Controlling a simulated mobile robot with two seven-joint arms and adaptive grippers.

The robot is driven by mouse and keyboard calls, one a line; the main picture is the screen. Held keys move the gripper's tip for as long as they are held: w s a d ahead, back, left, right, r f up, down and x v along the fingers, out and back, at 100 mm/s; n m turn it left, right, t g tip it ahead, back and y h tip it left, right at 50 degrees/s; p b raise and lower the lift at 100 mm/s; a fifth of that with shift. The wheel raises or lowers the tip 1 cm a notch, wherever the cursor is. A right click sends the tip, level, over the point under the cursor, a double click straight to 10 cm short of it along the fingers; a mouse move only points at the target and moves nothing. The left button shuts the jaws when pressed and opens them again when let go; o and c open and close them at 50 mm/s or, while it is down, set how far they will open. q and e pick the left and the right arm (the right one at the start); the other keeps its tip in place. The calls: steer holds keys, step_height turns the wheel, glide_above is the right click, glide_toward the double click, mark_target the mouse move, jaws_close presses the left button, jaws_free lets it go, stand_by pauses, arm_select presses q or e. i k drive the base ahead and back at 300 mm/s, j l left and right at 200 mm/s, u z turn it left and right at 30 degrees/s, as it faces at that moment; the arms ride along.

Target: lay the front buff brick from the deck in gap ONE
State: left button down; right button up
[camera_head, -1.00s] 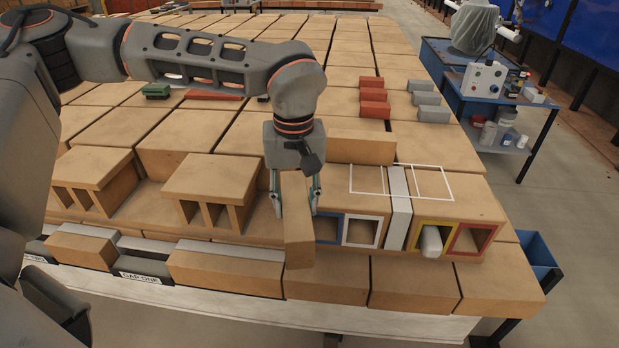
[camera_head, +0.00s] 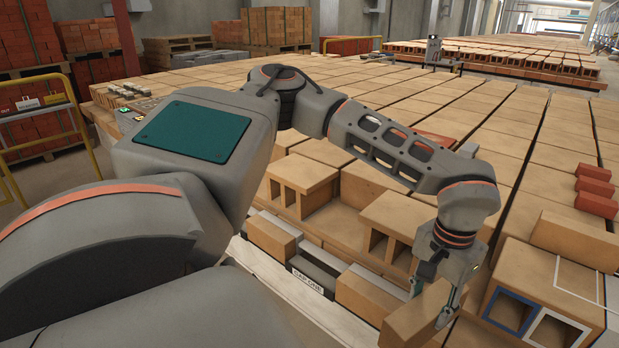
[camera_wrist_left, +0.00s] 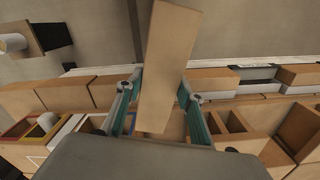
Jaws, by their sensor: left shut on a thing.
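A buff brick (camera_head: 418,316) is held between the fingers of my left gripper (camera_head: 434,305), in front of the deck. In the left wrist view the same brick (camera_wrist_left: 167,62) stands between the two teal fingers (camera_wrist_left: 158,105), its far end reaching past them. Gap ONE, with its label (camera_head: 307,282), is the opening in the front course to the left of the held brick. A buff brick (camera_head: 271,238) lies on the left of this gap and another (camera_head: 363,297) on its right. My right gripper is not in view.
Hollow buff blocks (camera_head: 397,218) stand on the deck behind the front course. Blue and white square frames (camera_head: 510,312) stand at the right. Red bricks (camera_head: 595,188) lie at the right edge. Brick stacks and a yellow rail (camera_head: 85,128) stand at the far left.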

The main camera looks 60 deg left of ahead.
mark_target(315, 273)
steer(key=k+j, duration=0.1)
steer(key=j, duration=0.35)
steer(key=k+j, duration=0.1)
steer(key=j, duration=0.35)
steer(key=k+j, duration=0.1)
steer(key=j, duration=0.35)
steer(key=u, duration=0.05)
